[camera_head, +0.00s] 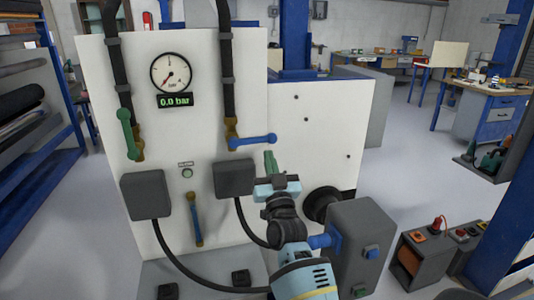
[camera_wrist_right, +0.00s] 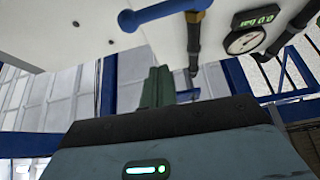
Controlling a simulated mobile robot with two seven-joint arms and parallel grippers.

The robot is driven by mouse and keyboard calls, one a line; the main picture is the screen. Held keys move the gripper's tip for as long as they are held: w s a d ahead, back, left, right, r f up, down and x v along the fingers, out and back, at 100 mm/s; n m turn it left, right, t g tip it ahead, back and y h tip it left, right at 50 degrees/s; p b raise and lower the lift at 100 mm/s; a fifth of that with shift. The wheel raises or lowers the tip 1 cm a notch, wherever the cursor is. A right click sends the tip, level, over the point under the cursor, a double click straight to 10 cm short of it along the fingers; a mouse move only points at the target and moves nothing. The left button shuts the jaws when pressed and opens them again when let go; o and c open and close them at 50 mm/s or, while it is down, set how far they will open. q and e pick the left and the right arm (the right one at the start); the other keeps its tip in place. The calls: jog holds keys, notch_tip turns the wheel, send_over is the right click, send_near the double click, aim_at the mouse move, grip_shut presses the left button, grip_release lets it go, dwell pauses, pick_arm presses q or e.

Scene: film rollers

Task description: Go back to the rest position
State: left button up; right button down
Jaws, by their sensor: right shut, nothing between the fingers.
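My right gripper (camera_head: 270,160) is in front of the white panel (camera_head: 310,125), just below the blue lever (camera_head: 252,141) of the right pipe. Its green fingers (camera_wrist_right: 157,86) are shut together with nothing between them. In the right wrist view the blue lever (camera_wrist_right: 165,12) crosses above the fingertips; a gap shows between them. The lever lies roughly horizontal. My left gripper is not in view.
A pressure gauge (camera_head: 171,72) reads 0.0 bar. A green lever (camera_head: 127,132) hangs down on the left pipe. Two grey boxes with black cables, a grey box with a blue knob (camera_head: 326,241) and a black round part (camera_head: 318,204) stand close to my right arm.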

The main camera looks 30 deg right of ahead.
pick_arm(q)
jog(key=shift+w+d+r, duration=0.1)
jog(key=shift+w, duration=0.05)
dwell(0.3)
